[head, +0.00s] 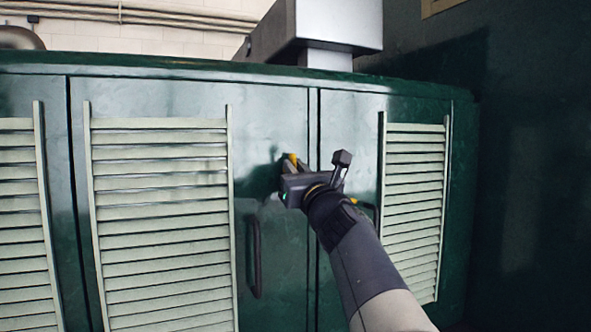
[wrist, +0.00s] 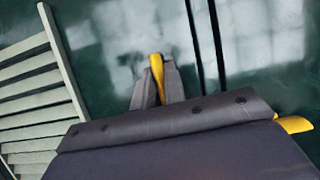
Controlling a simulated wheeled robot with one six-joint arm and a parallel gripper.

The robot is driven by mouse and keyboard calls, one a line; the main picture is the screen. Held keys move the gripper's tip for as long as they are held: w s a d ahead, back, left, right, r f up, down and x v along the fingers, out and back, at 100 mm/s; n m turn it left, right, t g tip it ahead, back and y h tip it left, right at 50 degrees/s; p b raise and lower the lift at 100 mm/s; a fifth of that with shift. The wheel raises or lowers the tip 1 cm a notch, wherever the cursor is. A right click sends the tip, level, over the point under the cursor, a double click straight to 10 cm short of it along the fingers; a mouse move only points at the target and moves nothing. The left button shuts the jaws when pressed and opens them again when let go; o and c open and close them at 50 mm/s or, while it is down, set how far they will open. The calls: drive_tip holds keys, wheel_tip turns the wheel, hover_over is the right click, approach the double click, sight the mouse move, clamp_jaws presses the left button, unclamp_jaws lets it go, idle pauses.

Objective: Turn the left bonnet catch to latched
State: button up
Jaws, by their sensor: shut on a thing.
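The left bonnet catch is a yellow lever (head: 293,158) on the green door, just left of the seam between two doors. It also shows in the wrist view (wrist: 156,62), close to upright, with its upper end rising past the fingertips. My gripper (head: 287,166) is at the catch, and its two grey fingers (wrist: 156,75) are shut on the yellow lever. The catch's lower part and pivot are hidden behind the fingers and gripper body. A second yellow catch (head: 365,205) shows partly behind my arm, right of the seam; its end also shows in the wrist view (wrist: 294,124).
A dark vertical handle (head: 256,258) stands out from the door below my gripper. Pale louvred panels stand left (head: 160,215) and right (head: 412,200). A grey metal box (head: 325,25) rises above the bonnet top. A dark green wall (head: 535,180) closes the right side.

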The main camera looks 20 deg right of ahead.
clamp_jaws()
drive_tip(key=shift+n, duration=0.5)
drive_tip(key=shift+a+f+n+g+y, duration=0.1)
drive_tip(key=shift+n+g+y, duration=0.9)
drive_tip(key=shift+n, duration=2.45)
drive_tip(key=shift+a+f+n+g+y, duration=0.1)
drive_tip(key=shift+n+g+y, duration=0.95)
drive_tip(key=shift+n, duration=2.35)
drive_tip(key=shift+n+g+y, duration=0.85)
drive_tip(key=shift+n+y, duration=0.3)
drive_tip(key=shift+n, duration=2.3)
drive_tip(key=o, duration=0.6)
unclamp_jaws()
